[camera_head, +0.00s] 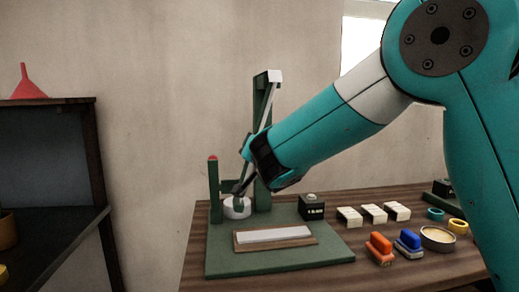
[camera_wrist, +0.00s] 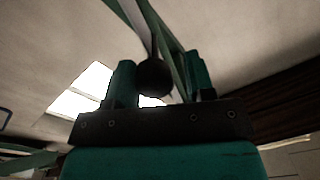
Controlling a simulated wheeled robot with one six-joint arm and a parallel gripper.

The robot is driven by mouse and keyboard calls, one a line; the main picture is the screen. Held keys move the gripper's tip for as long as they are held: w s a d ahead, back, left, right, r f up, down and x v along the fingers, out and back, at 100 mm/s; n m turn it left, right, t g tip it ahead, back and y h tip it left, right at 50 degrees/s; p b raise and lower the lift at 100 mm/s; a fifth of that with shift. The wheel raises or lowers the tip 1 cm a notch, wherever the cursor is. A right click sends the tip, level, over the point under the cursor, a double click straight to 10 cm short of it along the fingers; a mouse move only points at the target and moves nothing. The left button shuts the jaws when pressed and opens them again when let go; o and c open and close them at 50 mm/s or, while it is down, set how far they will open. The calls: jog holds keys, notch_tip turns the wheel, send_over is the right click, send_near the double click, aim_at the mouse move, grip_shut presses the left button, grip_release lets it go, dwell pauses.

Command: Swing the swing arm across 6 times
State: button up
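A swing arm, a thin grey rod (camera_head: 264,113), hangs slanted from the white-capped top of a green post (camera_head: 262,105). In the wrist view the rod (camera_wrist: 150,35) runs to a dark round bob (camera_wrist: 155,78). My gripper (camera_head: 239,190) is low at the rod's lower end, left of the post. In the wrist view the green fingers of my gripper (camera_wrist: 163,80) stand apart on either side of the bob. The bob is close to the left finger, with a gap towards the right one. In the head view my gripper partly hides the rod's lower end.
The post stands on a green base (camera_head: 225,262) with a short red-tipped post (camera_head: 214,190), a white round piece (camera_head: 237,208) and a pale bar (camera_head: 272,235). A black box (camera_head: 312,207), white blocks (camera_head: 384,213), orange (camera_head: 380,248) and blue (camera_head: 408,243) items lie to the right.

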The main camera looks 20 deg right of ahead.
jog(key=shift+o, duration=0.6)
jog(key=shift+s+f, duration=0.1)
jog(key=shift+s, duration=0.2)
jog(key=s+a+b, duration=0.2)
jog(key=s+b, duration=0.3)
jog(key=s, duration=1.1)
jog(key=shift+s+f, duration=0.2)
jog(key=shift+s, duration=0.15)
jog(key=shift+f, duration=0.1)
